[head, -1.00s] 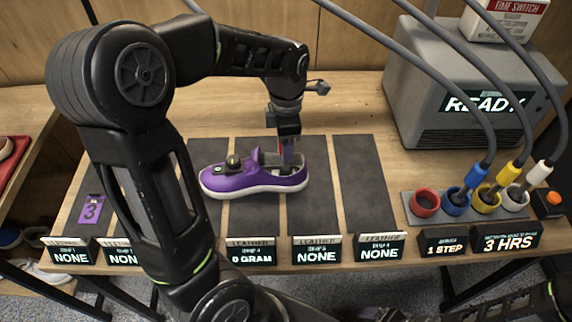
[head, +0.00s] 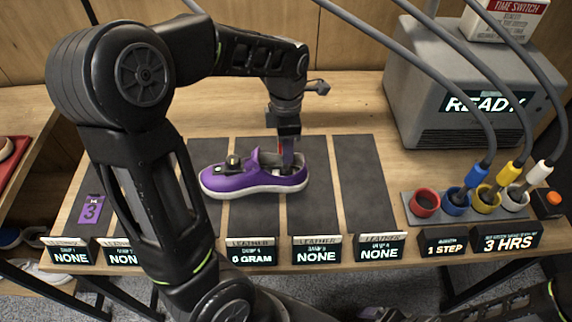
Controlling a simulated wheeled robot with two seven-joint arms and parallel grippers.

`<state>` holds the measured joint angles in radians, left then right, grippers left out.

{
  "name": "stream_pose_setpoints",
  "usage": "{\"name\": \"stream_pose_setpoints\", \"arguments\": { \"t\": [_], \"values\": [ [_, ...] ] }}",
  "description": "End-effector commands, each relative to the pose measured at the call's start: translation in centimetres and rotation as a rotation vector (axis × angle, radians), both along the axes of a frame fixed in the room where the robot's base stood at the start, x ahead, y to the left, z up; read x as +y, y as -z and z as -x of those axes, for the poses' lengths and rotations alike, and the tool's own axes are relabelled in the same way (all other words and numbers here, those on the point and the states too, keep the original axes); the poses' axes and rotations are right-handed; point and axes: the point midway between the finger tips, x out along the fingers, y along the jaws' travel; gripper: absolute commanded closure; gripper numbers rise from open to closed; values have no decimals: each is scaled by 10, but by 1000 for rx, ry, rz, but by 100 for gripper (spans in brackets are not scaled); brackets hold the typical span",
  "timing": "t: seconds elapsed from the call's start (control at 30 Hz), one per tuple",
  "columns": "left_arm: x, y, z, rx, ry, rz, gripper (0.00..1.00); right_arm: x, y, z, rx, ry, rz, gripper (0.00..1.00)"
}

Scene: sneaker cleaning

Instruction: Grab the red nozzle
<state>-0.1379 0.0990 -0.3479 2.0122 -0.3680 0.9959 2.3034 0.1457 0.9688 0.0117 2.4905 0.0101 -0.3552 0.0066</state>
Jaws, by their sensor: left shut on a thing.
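My left gripper (head: 288,158) points down into the opening of a purple sneaker (head: 238,178) with a white sole. A small red part, which looks like the red nozzle (head: 281,150), shows between its fingers, and the gripper is shut on it. The nozzle's tip is hidden by the gripper and the shoe. The sneaker lies across the dark mats, toe to the left. The red holder cup (head: 425,203) at the right is empty. My right gripper is not in view.
Blue (head: 476,175), yellow (head: 508,173) and white (head: 538,174) nozzles on grey hoses stand in their cups. A grey machine (head: 445,110) reading READY stands behind. Small label signs (head: 317,251) line the front edge. The mats right of the shoe are clear.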

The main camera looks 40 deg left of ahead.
Motion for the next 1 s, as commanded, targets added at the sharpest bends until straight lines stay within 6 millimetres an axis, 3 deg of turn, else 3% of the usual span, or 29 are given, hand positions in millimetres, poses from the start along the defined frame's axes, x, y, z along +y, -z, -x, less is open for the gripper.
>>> {"name": "stream_pose_setpoints", "arguments": {
  "t": [0.37, 0.7, 1.0],
  "values": [
    [0, -6, 0, 0, 0, 0, 100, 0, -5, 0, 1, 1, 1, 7],
    [0, -62, 0, -1, -1, 0, 100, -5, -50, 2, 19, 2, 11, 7],
    [0, -97, -1, -1, 0, -1, 100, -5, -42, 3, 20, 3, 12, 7]
  ]
}}
